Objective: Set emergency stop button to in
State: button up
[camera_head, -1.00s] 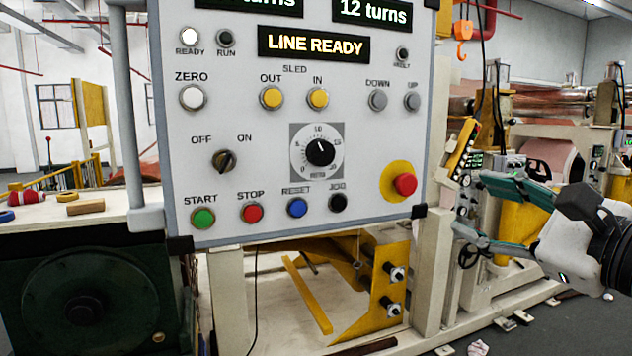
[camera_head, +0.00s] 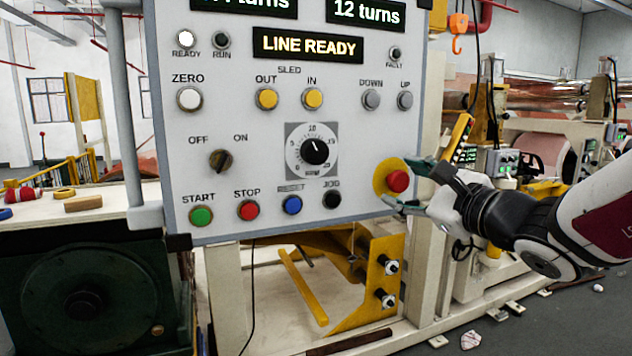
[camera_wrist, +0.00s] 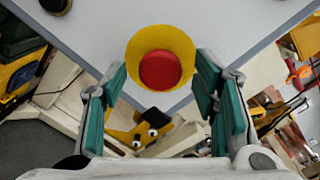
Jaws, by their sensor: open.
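The emergency stop button (camera_head: 398,181) is a red mushroom head on a yellow round plate (camera_head: 382,176), at the lower right of the grey control panel (camera_head: 352,140). In the wrist view the red button (camera_wrist: 160,70) sits ahead, between and beyond my fingers. My gripper (camera_head: 405,184) is open, with its teal fingers pointing left at the button, one above and one below it in the head view. The wrist view shows both fingers (camera_wrist: 162,100) apart with nothing between them. I cannot tell whether a fingertip touches the plate. Whether the button is in or out is unclear.
A blue button (camera_head: 292,205), a black JOG button (camera_head: 332,200) and a dial (camera_head: 315,150) sit left of the emergency stop. A yellow bracket (camera_head: 375,280) is below the panel. A workbench (camera_head: 120,212) stands at the left.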

grip_shut()
jog(key=shift+w+a+b, duration=0.15)
jog(key=shift+w+b, duration=0.2)
jog(key=shift+b, duration=0.3)
jog(key=shift+w, duration=0.1)
jog(key=shift+r, duration=0.1)
grip_release()
jog(key=shift+a, duration=0.1)
